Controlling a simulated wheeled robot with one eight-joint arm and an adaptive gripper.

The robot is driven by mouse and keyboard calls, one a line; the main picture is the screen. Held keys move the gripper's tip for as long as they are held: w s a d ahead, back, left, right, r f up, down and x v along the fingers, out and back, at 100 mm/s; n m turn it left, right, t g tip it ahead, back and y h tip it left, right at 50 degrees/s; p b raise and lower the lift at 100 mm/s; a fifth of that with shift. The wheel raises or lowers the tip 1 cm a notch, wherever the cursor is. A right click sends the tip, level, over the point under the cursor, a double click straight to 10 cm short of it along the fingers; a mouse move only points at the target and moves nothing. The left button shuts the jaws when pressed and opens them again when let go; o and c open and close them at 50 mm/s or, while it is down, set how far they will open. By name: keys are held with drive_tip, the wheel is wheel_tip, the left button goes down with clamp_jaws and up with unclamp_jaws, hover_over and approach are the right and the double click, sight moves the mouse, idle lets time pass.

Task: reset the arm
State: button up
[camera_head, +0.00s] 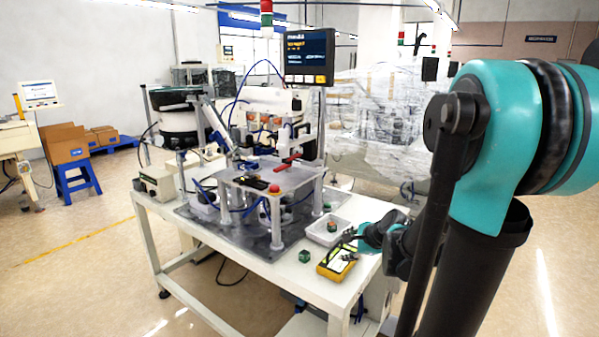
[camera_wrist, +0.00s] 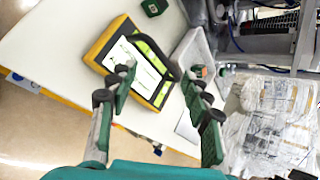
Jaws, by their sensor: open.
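My gripper (camera_wrist: 160,100) is open in the wrist view, its two green fingers apart with nothing seen between them. It hangs over the white table (camera_wrist: 45,50), above a yellow device with a screen (camera_wrist: 135,62). In the head view my gripper (camera_head: 352,236) is small and partly hidden near the table's right front corner, beside the yellow device (camera_head: 337,262). My teal and black arm (camera_head: 500,140) fills the right side of the head view.
A white tray (camera_head: 326,231) holding a small green and orange part stands close to my gripper. A small green block (camera_head: 305,256) lies on the table. The feeder machine with a raised plate (camera_head: 270,180) and a monitor (camera_head: 309,56) stand behind. Open floor lies left.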

drive_tip(key=s+f+n+g, duration=0.1)
drive_tip(key=s+n, duration=0.2)
drive_tip(key=s+f+n+h, duration=0.1)
drive_tip(key=s+n, duration=0.2)
drive_tip(key=s+f+n+g+h, duration=0.1)
drive_tip(key=s+f+n, duration=0.1)
drive_tip(key=s+n, duration=0.1)
drive_tip(key=shift+s+d+f+g, duration=0.15)
drive_tip(key=shift+s+g, duration=0.15)
drive_tip(key=shift+s, duration=0.3)
drive_tip(key=s+d+f+n+g+h, duration=0.1)
drive_tip(key=s+d+f+n+h, duration=0.1)
drive_tip(key=s+n, duration=0.6)
drive_tip(key=shift+s+d+f+n+g+h, duration=0.15)
drive_tip(key=shift+d+f+n+g+h, duration=0.25)
drive_tip(key=shift+d, duration=0.3)
